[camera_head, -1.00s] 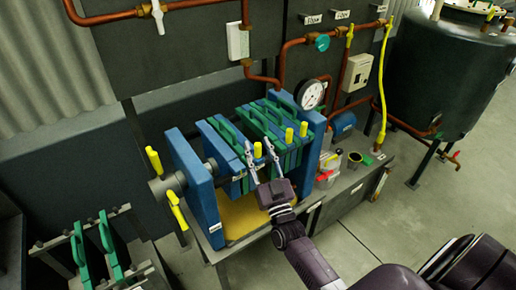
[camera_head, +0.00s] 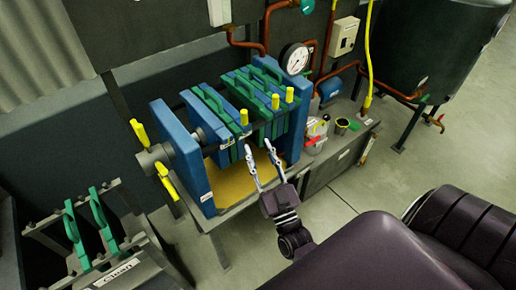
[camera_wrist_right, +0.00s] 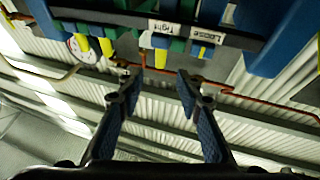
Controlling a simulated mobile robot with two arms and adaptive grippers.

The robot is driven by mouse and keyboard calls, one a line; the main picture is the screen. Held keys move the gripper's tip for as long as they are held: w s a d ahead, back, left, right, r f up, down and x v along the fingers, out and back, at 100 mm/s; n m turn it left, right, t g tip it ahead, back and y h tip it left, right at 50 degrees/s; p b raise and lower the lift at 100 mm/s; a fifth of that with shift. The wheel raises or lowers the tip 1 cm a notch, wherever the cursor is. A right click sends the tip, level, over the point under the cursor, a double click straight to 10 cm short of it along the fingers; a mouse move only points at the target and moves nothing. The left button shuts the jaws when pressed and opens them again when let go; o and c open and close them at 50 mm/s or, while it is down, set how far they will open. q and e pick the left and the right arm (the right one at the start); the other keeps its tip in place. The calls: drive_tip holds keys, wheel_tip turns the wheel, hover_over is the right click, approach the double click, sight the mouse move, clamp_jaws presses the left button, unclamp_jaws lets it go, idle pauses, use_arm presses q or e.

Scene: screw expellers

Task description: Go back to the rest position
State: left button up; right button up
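My right gripper (camera_head: 259,163) is open and empty in front of the screw expeller, whose blue end plate (camera_head: 186,165) stands at its left. The gripper's two fingers are spread apart, and they also show open in the right wrist view (camera_wrist_right: 158,80). Green and blue plates (camera_head: 262,90) with yellow knobs (camera_head: 275,101) stand packed between the end plates, behind the gripper. Nothing is between the fingers. My left gripper is not in view.
A rack (camera_head: 45,225) with green plates and a "Clean" label stands at lower left. Jars (camera_head: 316,135) stand on the bench right of the press. A pressure gauge (camera_head: 294,59) and a dark tank (camera_head: 436,50) are behind.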

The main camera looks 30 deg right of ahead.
drive_tip(key=s+a+f+n+g+y+b, duration=0.1)
drive_tip(key=s+a+f+g, duration=0.15)
drive_tip(key=f, duration=0.95)
drive_tip(key=s+a+f+n+g+y, duration=0.1)
drive_tip(key=s+a+f+g+y, duration=0.2)
drive_tip(key=f, duration=0.9)
drive_tip(key=s+a+f+n+g+b, duration=0.15)
drive_tip(key=f+g, duration=0.25)
drive_tip(key=f, duration=0.7)
drive_tip(key=s+a+f+g, duration=0.1)
drive_tip(key=s+f+g, duration=0.4)
drive_tip(key=s+f, duration=0.9)
drive_tip(key=s+d+f+g+b, duration=0.1)
drive_tip(key=s+f+g, duration=0.2)
drive_tip(key=s, duration=0.7)
drive_tip(key=s+f+g, duration=0.3)
drive_tip(key=s+f, duration=0.4)
drive_tip(key=s, duration=0.3)
drive_tip(key=shift+d+n+b, duration=0.35)
drive_tip(key=shift+n+b, duration=0.05)
drive_tip(key=shift+n, duration=0.05)
drive_tip(key=shift+g, duration=0.25)
